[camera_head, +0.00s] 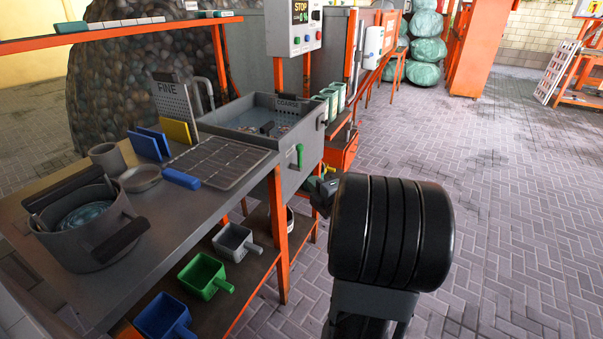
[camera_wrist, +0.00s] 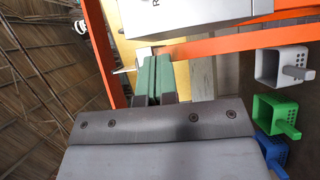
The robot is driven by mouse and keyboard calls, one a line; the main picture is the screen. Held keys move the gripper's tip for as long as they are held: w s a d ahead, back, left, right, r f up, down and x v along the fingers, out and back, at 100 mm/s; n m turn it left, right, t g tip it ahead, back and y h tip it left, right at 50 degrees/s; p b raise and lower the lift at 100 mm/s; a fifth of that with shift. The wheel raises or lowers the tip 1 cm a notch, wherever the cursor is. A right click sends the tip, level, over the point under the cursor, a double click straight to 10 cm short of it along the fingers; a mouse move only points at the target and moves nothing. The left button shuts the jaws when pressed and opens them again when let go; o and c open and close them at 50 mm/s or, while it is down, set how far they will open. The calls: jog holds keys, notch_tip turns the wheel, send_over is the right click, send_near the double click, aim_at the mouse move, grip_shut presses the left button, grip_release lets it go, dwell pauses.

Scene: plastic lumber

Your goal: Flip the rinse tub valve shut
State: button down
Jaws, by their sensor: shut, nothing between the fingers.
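The rinse tub (camera_head: 238,112) is a grey basin set into the far end of the bench, with water in it. A green lever (camera_head: 299,156) stands roughly upright on its front wall; I take it for the valve handle. My gripper (camera_head: 325,188) is low in front of the tub, right of and below the lever, partly hidden behind my dark wrist. In the wrist view my gripper (camera_wrist: 157,75) is shut and empty, its green pads together. A lettered grey tub wall (camera_wrist: 195,15) is above the fingers. I cannot tell whether the fingertips touch anything.
Orange bench legs (camera_head: 279,235) stand close to my gripper. White (camera_head: 234,240), green (camera_head: 203,275) and blue (camera_head: 163,316) scoops are on the lower shelf. A grey pot (camera_head: 85,240) is on the bench. The paved floor (camera_head: 510,220) at right is clear.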

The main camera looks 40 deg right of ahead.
jog(key=b, duration=0.1)
send_near(301, 160)
jog(key=w+a+r, duration=0.1)
jog(key=w+a, duration=0.3)
jog(key=w, duration=0.1)
jog(key=shift+w+d+r, duration=0.15)
jog(key=shift+w+d, duration=0.7)
jog(key=shift+d, duration=0.35)
jog(key=shift+w+d, duration=0.4)
jog(key=shift+d, duration=0.15)
jog(key=shift+a+r, duration=0.1)
jog(key=shift+r, duration=0.05)
